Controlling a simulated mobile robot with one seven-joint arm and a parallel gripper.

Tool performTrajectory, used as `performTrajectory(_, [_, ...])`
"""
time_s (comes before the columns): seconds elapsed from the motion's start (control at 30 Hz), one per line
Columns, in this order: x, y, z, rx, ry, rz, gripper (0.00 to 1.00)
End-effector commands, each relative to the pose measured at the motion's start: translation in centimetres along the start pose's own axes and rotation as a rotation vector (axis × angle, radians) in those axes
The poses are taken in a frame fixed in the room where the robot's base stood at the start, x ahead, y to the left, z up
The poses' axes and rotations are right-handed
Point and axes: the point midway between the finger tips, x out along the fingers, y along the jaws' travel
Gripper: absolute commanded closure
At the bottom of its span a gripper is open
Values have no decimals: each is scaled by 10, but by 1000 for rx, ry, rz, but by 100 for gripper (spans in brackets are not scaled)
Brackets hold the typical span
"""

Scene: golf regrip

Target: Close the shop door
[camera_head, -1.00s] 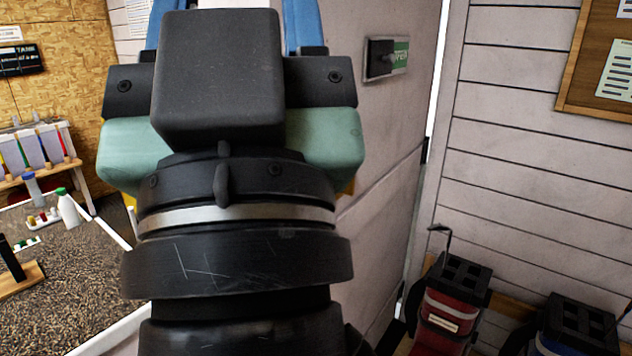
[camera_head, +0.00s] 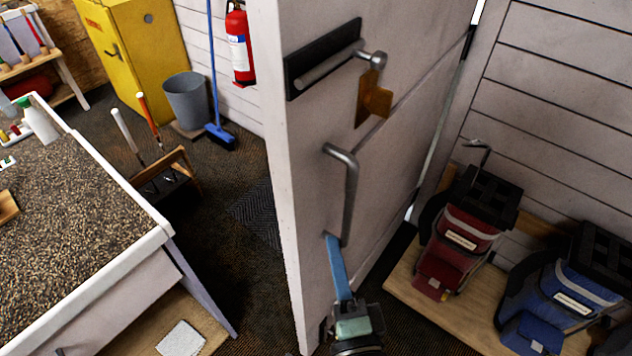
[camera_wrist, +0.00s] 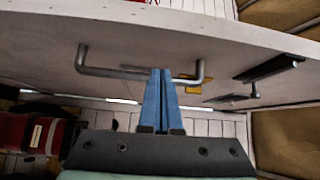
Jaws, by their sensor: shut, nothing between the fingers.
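The shop door (camera_head: 320,130) is a pale panel standing open in the middle of the head view, its near edge towards me. A grey bar handle (camera_head: 350,195) is on its face; it also shows in the wrist view (camera_wrist: 110,72). My gripper (camera_head: 331,240) has blue fingers. They are shut and empty, close by the handle's lower end. In the wrist view my gripper (camera_wrist: 161,72) overlaps the handle bar; I cannot tell whether it touches. A dark latch plate with a lever (camera_head: 325,68) and a brass-coloured piece (camera_head: 374,98) sit above the handle.
A red golf bag (camera_head: 455,240) and a blue golf bag (camera_head: 560,290) stand on a wooden base to the right. A gravel-topped bench (camera_head: 80,210) is at left. A grey bin (camera_head: 187,100), broom and yellow cabinet (camera_head: 135,50) stand behind. Dark floor lies between bench and door.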

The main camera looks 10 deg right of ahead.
Motion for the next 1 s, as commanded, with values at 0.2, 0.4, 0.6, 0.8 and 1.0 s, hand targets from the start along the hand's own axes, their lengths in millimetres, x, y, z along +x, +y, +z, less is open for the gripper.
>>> performTrajectory(0.2, [-4,16,-7,61,22,32,100])
performTrajectory(0.4, [23,13,-7,57,19,28,100])
performTrajectory(0.6, [57,14,-8,57,20,27,100])
performTrajectory(0.8, [80,17,-8,56,19,29,100])
performTrajectory(1.0, [90,18,-8,54,19,29,100])
